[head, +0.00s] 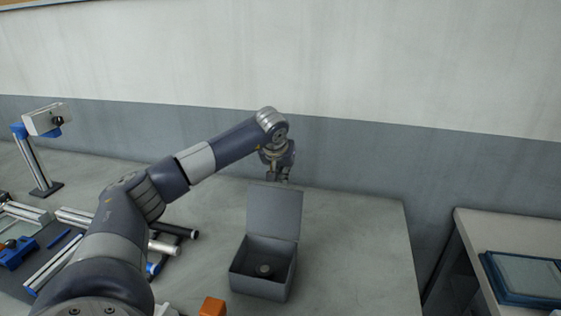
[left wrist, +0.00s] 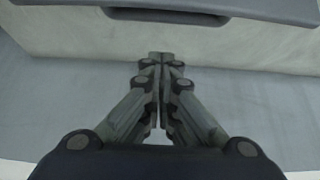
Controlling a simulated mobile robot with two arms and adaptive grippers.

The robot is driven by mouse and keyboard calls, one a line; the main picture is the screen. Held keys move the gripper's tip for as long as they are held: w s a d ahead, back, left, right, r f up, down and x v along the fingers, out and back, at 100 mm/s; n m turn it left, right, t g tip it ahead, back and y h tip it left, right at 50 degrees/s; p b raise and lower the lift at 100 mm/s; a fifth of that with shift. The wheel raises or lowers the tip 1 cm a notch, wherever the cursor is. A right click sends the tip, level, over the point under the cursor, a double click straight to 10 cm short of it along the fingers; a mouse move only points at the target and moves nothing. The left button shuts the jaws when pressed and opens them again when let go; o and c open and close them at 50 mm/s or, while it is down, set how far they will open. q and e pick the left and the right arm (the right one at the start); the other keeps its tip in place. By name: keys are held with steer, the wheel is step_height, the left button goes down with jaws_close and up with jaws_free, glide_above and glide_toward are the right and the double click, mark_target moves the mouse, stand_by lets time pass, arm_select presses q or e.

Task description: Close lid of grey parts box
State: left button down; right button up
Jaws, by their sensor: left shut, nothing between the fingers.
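The grey parts box (head: 262,283) stands on the table in the head view, with a small dark round part (head: 265,269) inside. Its lid (head: 274,212) is open and stands roughly upright at the box's back edge. My left gripper (head: 283,177) is behind the top of the lid, fingers pointing down. The lid hides part of what is below it, and I cannot tell whether they touch. In the left wrist view the gripper's fingers (left wrist: 160,58) are shut together with nothing between them. A dark grey edge, probably the lid, crosses the top of that view. My right gripper is not in view.
An orange block (head: 212,307) lies in front of the box. Metal profiles and blue parts (head: 14,252) lie at the left, near a camera stand (head: 40,160). The grey table (head: 355,250) is clear right of the box. A second table (head: 510,235) holds a blue-framed tray (head: 525,278).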

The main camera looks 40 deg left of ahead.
arm_select(q)
steer(key=s+d, duration=0.1)
steer(key=s+d+p, duration=0.1)
steer(key=s, duration=0.1)
steer(key=shift+s, duration=0.15)
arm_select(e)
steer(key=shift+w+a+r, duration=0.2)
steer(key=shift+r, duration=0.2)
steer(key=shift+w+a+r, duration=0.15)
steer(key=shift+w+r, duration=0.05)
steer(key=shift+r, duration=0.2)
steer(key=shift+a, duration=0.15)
arm_select(q)
steer(key=shift+a, duration=0.15)
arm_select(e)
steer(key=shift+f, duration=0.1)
